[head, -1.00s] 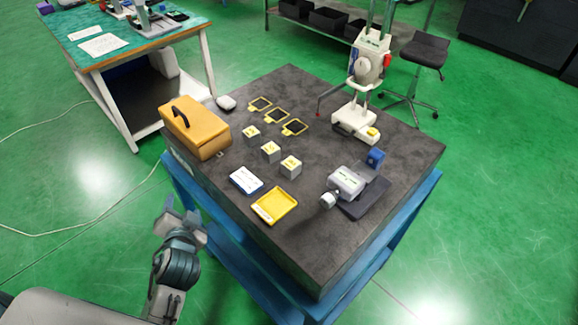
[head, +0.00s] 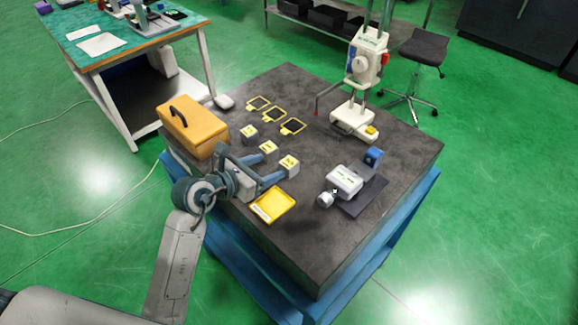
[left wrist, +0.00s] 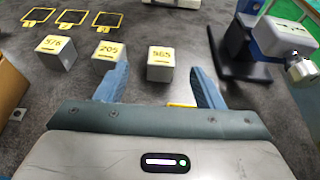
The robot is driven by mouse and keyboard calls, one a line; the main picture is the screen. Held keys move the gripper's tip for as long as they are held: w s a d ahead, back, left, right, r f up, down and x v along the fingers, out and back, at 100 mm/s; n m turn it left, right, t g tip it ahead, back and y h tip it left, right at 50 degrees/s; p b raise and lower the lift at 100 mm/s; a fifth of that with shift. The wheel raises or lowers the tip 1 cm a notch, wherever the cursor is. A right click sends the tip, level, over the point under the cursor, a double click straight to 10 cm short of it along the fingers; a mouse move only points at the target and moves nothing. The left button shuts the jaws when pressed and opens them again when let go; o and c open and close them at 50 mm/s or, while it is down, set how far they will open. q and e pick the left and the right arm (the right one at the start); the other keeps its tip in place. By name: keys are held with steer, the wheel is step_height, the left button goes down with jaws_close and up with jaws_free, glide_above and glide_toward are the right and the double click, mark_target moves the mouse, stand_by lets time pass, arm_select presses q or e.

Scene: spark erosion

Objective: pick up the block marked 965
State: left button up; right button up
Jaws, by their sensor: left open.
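The block marked 965 (left wrist: 160,66) is a grey cube with a yellow top, the right one of three such blocks in the left wrist view; its digits are small there. In the head view it is the nearest block (head: 289,167), standing on the dark table. My left gripper (head: 275,166) is open and empty. Its two blue fingers point toward this block, which shows between and just beyond the fingertips in the left wrist view; I cannot tell whether they touch it. My right gripper is not in view.
Blocks marked 205 (left wrist: 107,51) and 576 (left wrist: 56,52) stand left of it. Three yellow-edged frames (head: 274,115) lie behind. A yellow tray (head: 273,206) lies close to my gripper. An orange case (head: 194,129), a vise-like device (head: 345,182) and a white machine (head: 352,117) stand around.

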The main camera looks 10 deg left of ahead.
mark_target(288, 162)
arm_select(q)
steer(key=shift+w+f, duration=0.25)
steer(key=shift+f, duration=0.05)
steer(key=shift+g, duration=0.3)
steer(key=p+x, duration=0.1)
steer(key=x, duration=0.3)
steer(key=shift+w+d+f+p, duration=0.15)
steer(key=shift+w+d+p, duration=0.05)
steer(key=shift+w+p, duration=0.1)
steer(key=shift+w+d+f, duration=0.1)
steer(key=shift+d+f, duration=0.05)
steer(key=shift+w+d+p, duration=0.2)
steer(key=shift+p, duration=0.15)
steer(key=p+x, duration=0.2)
steer(key=x, duration=0.2)
steer(key=shift+d+f, duration=0.1)
steer(key=shift+d, duration=0.1)
steer(key=shift+w+f, duration=0.15)
steer(key=c, duration=1.2)
